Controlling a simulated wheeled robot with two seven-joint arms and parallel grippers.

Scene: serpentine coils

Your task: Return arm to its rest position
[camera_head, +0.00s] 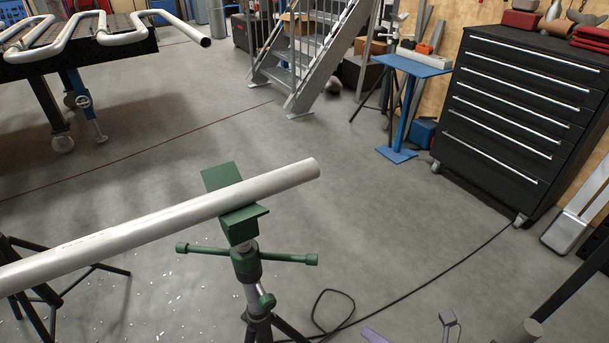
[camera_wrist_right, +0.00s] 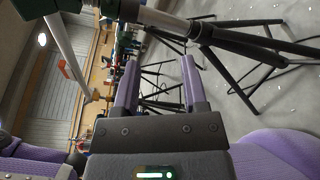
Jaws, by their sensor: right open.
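My right gripper (camera_head: 410,325) shows only in part at the bottom edge of the head view, with a purple piece and a grey piece apart. In the right wrist view its two purple fingers (camera_wrist_right: 158,75) stand apart with nothing between them. A long pale pipe (camera_head: 150,225) lies slanted across the green head of a stand (camera_head: 240,225) in the head view, its free end pointing right. The gripper is in front of the stand and apart from the pipe. The black tripod legs of a stand (camera_wrist_right: 250,50) show beyond the fingers in the wrist view. My left gripper is not in view.
A dark tool cabinet (camera_head: 520,110) stands at the right, beside a small blue table (camera_head: 412,64). A bench with bent pipes (camera_head: 75,45) is at the upper left. Metal stairs (camera_head: 315,50) rise at the back. A black cable (camera_head: 430,285) crosses the floor; the middle floor is clear.

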